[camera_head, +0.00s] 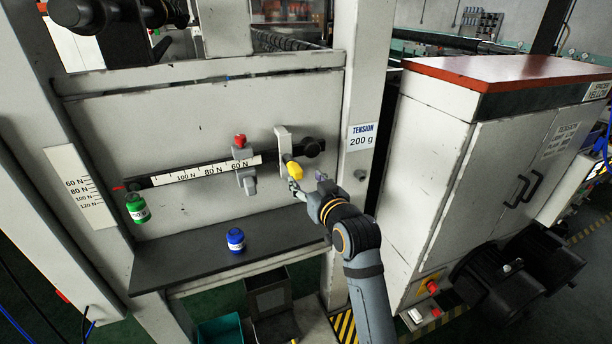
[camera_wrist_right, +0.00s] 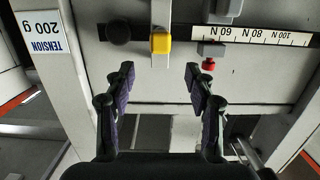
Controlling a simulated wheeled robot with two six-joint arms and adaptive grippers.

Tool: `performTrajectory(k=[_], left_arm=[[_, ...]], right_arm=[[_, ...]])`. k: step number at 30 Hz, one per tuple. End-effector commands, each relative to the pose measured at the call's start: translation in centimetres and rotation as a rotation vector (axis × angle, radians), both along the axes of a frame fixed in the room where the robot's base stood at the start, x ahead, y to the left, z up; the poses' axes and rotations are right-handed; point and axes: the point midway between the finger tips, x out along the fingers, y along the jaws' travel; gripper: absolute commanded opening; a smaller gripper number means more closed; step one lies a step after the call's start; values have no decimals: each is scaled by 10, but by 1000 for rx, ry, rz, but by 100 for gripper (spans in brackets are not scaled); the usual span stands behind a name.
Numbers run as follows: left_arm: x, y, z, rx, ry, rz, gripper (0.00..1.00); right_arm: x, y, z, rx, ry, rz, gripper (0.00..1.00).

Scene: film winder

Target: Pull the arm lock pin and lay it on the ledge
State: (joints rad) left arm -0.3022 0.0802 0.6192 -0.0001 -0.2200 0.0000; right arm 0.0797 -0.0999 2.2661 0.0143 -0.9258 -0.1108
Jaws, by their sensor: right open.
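The lock pin has a yellow head (camera_head: 295,170) and sits at the light upright bracket (camera_head: 283,143) near the arm's pivot end. Its yellow head also shows in the right wrist view (camera_wrist_right: 160,43). My right gripper (camera_head: 308,185) is open, just below and right of the yellow head. In the wrist view its fingers (camera_wrist_right: 160,78) stand apart on either side of the pin's line, with nothing between them. The dark ledge (camera_head: 180,265) runs along the panel's foot.
The scale arm (camera_head: 190,174) carries a grey slider with a red knob (camera_head: 240,140). A green weight (camera_head: 137,208) hangs at its left end. A blue weight (camera_head: 236,240) stands on the ledge, with bare room to its left. A frame post (camera_head: 358,100) and white cabinet (camera_head: 440,130) stand right.

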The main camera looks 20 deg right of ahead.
Motion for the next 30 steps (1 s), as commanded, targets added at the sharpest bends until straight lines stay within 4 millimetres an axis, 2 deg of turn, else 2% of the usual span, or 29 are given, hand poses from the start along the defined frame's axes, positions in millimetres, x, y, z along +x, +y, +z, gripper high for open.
performTrajectory(k=[9,15,26,30], left_arm=[[-4,0,21,0,6,0,66],[3,0,27,0,-4,0,66],[4,0,28,0,-6,0,66],[4,0,28,0,-5,0,66]], right_arm=[[62,2,-6,-1,2,0,55],[88,3,-12,-1,2,-1,55],[95,3,-15,0,1,-1,55],[95,3,-15,0,1,-1,37]])
